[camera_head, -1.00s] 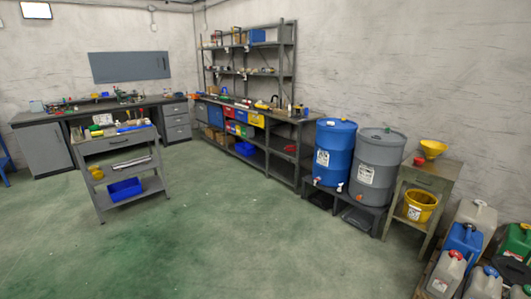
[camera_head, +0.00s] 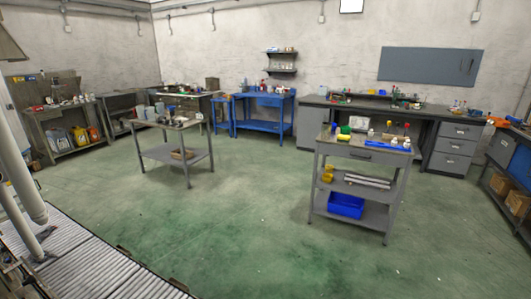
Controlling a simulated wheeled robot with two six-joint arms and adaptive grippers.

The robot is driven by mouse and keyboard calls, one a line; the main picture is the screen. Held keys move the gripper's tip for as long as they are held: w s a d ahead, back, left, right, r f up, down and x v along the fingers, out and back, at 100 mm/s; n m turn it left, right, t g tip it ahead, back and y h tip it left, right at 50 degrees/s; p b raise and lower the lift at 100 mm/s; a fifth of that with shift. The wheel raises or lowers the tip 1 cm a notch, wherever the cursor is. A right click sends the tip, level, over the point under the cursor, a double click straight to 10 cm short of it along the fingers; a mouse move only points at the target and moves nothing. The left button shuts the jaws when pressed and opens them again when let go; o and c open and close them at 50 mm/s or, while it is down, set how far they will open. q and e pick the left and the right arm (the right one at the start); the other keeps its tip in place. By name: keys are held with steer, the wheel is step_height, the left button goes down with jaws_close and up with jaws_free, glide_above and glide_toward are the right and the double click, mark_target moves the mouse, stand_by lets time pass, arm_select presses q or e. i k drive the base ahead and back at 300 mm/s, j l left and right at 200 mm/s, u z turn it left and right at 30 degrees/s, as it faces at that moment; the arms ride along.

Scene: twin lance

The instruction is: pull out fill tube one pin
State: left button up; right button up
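No fill tube or pin can be made out in the head view. White pipes (camera_head: 22,185) stand at the left edge above a roller conveyor (camera_head: 70,262); I cannot tell whether they belong to the fill tubes. Neither of my grippers is in view.
A grey cart (camera_head: 362,153) with a blue bin (camera_head: 346,205) stands right of centre. A grey table (camera_head: 160,152) stands left of centre. Workbenches line the walls, with a blue bench (camera_head: 264,112) at the back. The green floor (camera_head: 240,230) between is clear.

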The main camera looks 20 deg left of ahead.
mark_target(31, 280)
steer(key=i+u, duration=0.2)
steer(key=u, duration=0.3)
steer(key=i+u, duration=0.2)
steer(key=u, duration=0.3)
steer(key=i+u, duration=0.2)
steer(key=u, duration=0.25)
steer(key=i+l+u, duration=0.15)
steer(key=u, duration=0.35)
steer(key=i+l+u, duration=0.15)
steer(key=l+u, duration=0.15)
steer(key=u, duration=0.2)
steer(key=l+u, duration=0.25)
steer(key=u, duration=0.25)
steer(key=i+l+u, duration=0.25)
steer(key=u, duration=0.15)
steer(key=l, duration=0.1)
